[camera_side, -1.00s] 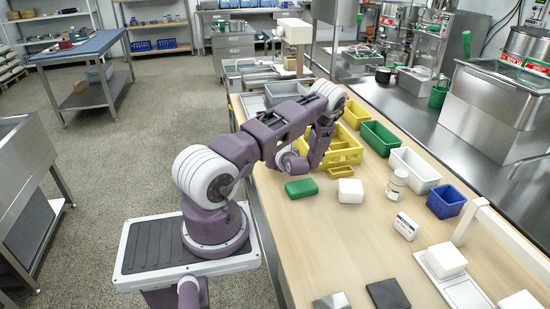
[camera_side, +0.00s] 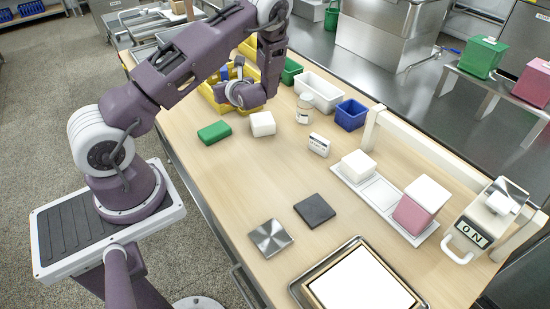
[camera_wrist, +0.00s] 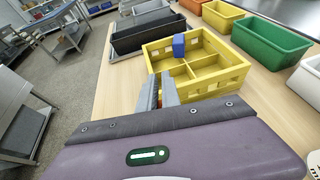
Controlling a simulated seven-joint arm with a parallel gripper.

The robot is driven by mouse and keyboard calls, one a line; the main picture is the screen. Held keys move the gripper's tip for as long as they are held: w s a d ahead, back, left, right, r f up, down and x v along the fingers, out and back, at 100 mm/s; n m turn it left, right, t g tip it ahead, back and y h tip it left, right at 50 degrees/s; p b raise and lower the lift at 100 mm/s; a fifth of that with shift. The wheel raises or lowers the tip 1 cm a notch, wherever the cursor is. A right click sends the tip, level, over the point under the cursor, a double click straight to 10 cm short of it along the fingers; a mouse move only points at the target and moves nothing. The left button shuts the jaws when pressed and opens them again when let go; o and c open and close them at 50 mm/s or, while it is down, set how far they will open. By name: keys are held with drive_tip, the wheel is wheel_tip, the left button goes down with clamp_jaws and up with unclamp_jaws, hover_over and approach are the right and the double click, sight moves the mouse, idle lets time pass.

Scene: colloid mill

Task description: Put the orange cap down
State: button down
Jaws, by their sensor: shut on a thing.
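My gripper (camera_wrist: 161,92) is shut, with its two grey fingers close together at the near left edge of the yellow divided crate (camera_wrist: 238,75). A small sliver of orange shows between the fingers, which I take for the orange cap; most of it is hidden. In the side view my wrist hangs over the yellow crate (camera_side: 209,93) and hides much of it and the fingertips. I cannot tell whether the cap touches the crate or table.
A blue block (camera_wrist: 179,46) sits in the crate's far left part. A green block (camera_side: 214,132), white block (camera_side: 262,124) and white jar (camera_side: 304,108) stand nearby. The wooden table's middle (camera_side: 240,180) is mostly clear.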

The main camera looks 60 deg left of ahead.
drive_tip(key=w+d, duration=0.1)
drive_tip(key=d, duration=0.2)
drive_tip(key=w+d+m+t, duration=0.1)
drive_tip(key=d, duration=0.3)
drive_tip(key=w+d+t, duration=0.1)
drive_tip(key=d, duration=0.3)
drive_tip(key=shift+w+d+m, duration=0.15)
drive_tip(key=shift+w+m, duration=0.15)
drive_tip(key=shift+w, duration=0.1)
drive_tip(key=m+t, duration=0.1)
hover_over(274, 151)
drive_tip(key=shift+h, duration=0.4)
wheel_tip(274, 151, down, 10)
drive_tip(key=shift+r, duration=0.1)
drive_tip(key=c, duration=1.6)
unclamp_jaws()
drive_tip(key=shift+o, duration=0.2)
